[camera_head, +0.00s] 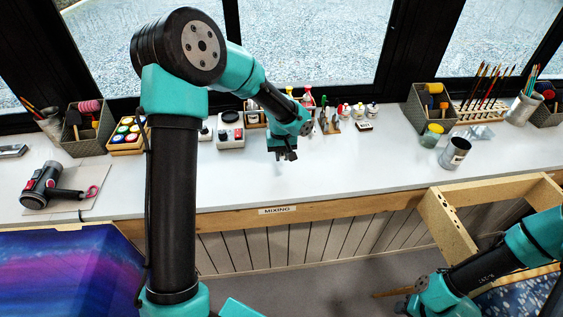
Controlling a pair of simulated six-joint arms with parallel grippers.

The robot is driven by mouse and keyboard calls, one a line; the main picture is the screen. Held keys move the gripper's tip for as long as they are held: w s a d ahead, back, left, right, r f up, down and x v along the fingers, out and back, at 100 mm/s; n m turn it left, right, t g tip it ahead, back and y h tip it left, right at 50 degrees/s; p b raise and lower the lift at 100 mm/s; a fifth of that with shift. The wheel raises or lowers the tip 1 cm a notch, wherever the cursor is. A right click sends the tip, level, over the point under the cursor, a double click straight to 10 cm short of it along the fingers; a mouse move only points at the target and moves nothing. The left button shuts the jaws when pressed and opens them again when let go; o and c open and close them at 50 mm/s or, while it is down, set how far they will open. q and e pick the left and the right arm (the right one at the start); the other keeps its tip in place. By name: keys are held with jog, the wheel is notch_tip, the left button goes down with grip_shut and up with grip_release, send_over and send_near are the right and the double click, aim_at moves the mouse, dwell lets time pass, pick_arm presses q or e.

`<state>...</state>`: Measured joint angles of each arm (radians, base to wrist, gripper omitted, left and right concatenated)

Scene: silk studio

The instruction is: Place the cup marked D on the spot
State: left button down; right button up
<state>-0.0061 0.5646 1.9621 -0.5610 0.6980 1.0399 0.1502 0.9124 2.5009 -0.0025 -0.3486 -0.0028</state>
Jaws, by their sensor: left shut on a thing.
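My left gripper (286,157) points down over the white worktop, in front of the row of small bottles. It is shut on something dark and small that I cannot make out. No letter D is readable on any cup. A metal cup (455,153) stands on the worktop at right, with a dark mark on its side that is too small to read. A cup with a yellow-green top (432,135) stands just left of it. I cannot make out a marked spot. My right gripper (406,305) is low at bottom right, away from the worktop; its jaws are unclear.
White blocks with dark tops (230,132) and several paint bottles (358,111) line the back. A grey bin (433,107) and a brush rack (482,110) stand at right. A black and red tool (48,186) lies at left. The front middle worktop (350,170) is clear.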

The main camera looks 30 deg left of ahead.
aim_at(282, 169)
pick_arm(q)
jog(key=shift+f, duration=1.75)
jog(key=shift+f, duration=0.15)
jog(key=c, duration=1.1)
grip_release()
notch_tip(282, 169, up, 12)
jog(key=shift+r, duration=0.2)
jog(key=shift+o, duration=0.3)
